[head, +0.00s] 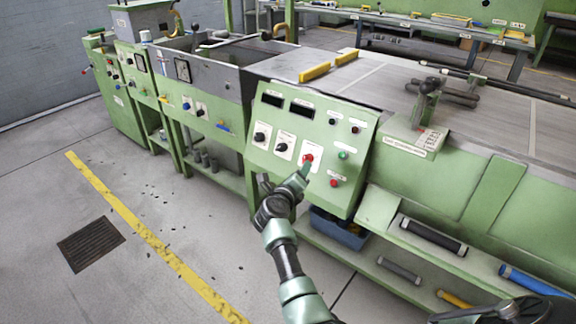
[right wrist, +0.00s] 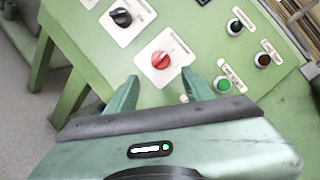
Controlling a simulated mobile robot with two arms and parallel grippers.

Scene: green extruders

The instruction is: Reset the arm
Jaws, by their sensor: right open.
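My right gripper (head: 287,178) reaches up to the sloped green control panel (head: 268,118) of the machine. In the right wrist view the gripper (right wrist: 160,86) is open, with its two green fingers apart and nothing between them. A red rotary knob (right wrist: 160,60) on a white plate lies just beyond the fingertips, roughly centred between them. In the head view this red knob (head: 308,158) shows right by the fingertip. Whether anything touches cannot be told.
Black knobs (head: 261,137), a green button (head: 343,155) and a lower red button (head: 334,182) sit close by on the panel. Shelves with rollers (head: 433,235) and a blue bin (head: 340,229) lie below.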

